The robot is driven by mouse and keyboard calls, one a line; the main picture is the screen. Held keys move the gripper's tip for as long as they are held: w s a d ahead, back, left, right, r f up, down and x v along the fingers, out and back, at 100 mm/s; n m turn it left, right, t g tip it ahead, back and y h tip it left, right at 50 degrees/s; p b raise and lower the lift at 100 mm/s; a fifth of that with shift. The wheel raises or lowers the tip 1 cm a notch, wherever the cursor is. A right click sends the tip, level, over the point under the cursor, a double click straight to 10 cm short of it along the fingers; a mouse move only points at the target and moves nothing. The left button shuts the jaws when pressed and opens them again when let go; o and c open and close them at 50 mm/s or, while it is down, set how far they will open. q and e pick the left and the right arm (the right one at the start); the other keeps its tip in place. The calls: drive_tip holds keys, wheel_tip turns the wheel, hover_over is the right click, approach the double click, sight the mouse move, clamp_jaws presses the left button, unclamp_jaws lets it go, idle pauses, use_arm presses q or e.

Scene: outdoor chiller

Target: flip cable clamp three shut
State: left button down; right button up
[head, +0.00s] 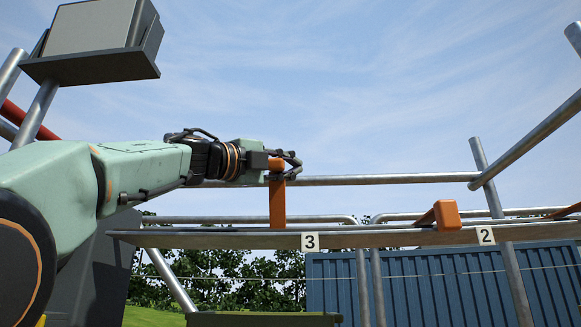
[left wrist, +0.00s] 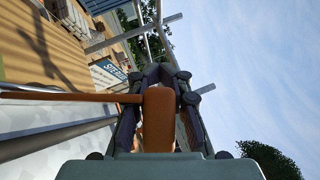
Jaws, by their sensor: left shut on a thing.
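Orange cable clamp three (head: 277,205) stands upright on the long rail, just left of the white "3" label (head: 310,241). My left gripper (head: 287,166) reaches in from the left and is at the top end of the clamp's orange lever. In the left wrist view the fingers (left wrist: 160,95) are shut on the orange end (left wrist: 158,120), one finger on each side. An orange arm of the clamp runs off to the left there. My right gripper is in neither view.
A second orange clamp (head: 447,215) sits on the rail near the "2" label (head: 486,235). Grey pipes (head: 380,180) run behind and cross at the right. A grey box (head: 95,35) stands at the upper left. A blue corrugated container (head: 430,285) is below the rail.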

sight(276, 165)
use_arm(q)
drive_tip(key=shift+d+f, duration=0.1)
drive_tip(key=shift+s, duration=0.1)
drive_tip(key=s+f+m+g+h+b, duration=0.2)
drive_tip(key=s+f+m+h+b, duration=0.2)
drive_tip(key=m+b, duration=0.5)
drive_tip(key=shift+s+f+h+b, duration=0.15)
drive_tip(key=shift+s+h+b, duration=1.1)
drive_tip(key=shift+b, duration=0.65)
drive_tip(key=shift+w, duration=0.1)
drive_tip(key=c, duration=1.2)
unclamp_jaws()
